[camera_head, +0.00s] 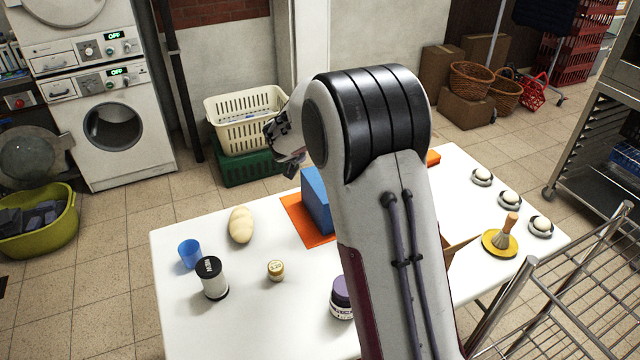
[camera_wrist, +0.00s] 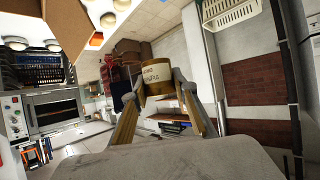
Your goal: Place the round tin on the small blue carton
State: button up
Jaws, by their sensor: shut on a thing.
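The round tin (camera_wrist: 159,78), with a cream label and gold-brown bands, is between the two fingers of my gripper (camera_wrist: 160,98) in the wrist view. My gripper is shut on it. In the head view my gripper (camera_head: 287,152) is up in the air, left of and above the blue carton, partly behind my arm. I cannot make out the tin there. The blue carton (camera_head: 316,198) stands upright on an orange mat (camera_head: 297,216) on the white table. My arm hides its right side, and its top looks empty where visible.
On the table are a blue cup (camera_head: 190,254), a black-lidded jar (camera_head: 211,279), a bread loaf (camera_head: 241,225), a small gold-lidded jar (camera_head: 275,270), a purple-lidded jar (camera_head: 341,298) and a brush on a yellow dish (camera_head: 499,244). A cream basket (camera_head: 243,125) stands behind the table.

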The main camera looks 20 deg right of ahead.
aim_at(320, 200)
jog(key=shift+w+d, duration=0.45)
jog(key=shift+w, duration=0.3)
jog(key=shift+w+f, duration=0.1)
jog(key=shift+f, duration=2.4)
jog(key=shift+f, duration=3.15)
jog(key=shift+f, duration=1.85)
jog(key=shift+f, duration=0.1)
